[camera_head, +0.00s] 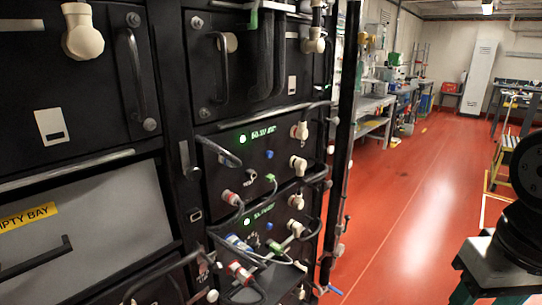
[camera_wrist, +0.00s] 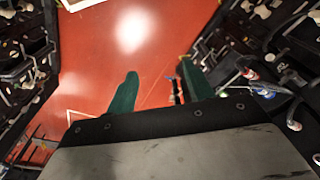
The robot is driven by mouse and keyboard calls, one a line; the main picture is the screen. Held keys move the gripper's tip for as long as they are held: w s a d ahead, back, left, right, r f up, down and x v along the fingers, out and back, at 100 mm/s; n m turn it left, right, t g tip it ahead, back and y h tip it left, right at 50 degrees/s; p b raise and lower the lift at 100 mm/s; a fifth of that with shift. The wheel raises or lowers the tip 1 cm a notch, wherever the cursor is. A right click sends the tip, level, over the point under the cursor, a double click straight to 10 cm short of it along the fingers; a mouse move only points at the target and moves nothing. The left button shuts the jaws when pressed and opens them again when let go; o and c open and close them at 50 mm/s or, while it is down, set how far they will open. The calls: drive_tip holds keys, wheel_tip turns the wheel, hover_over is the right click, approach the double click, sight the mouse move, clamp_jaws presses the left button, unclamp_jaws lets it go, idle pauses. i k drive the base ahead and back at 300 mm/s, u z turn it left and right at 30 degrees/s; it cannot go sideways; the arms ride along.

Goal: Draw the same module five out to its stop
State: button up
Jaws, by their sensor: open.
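A black battery rack fills the left of the head view. Its right column holds an upper module (camera_head: 238,152) and a lower module (camera_head: 285,215), each with a lit green display, pale plugs and cables. I cannot read any number, so I cannot tell which is module five. A cluster of red and blue connectors (camera_head: 240,245) hangs at the lower module; similar connectors (camera_wrist: 262,90) show at the right of the wrist view. My gripper (camera_wrist: 158,72) is open, its two green fingers apart, with nothing held between them. It points over red floor, apart from the rack.
A grey panel marked "EMPTY BAY" (camera_head: 80,230) is at the left. Loose cables loop before the lower right column. Red floor (camera_head: 420,190) lies open right of the rack. Workbenches (camera_head: 372,110) and a white cabinet (camera_head: 480,77) stand further back. More racking (camera_wrist: 25,60) is left in the wrist view.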

sight(292, 142)
drive_tip(key=z, duration=1.25)
drive_tip(key=k, duration=0.95)
drive_tip(key=u, duration=1.1)
drive_tip(key=i, duration=1.65)
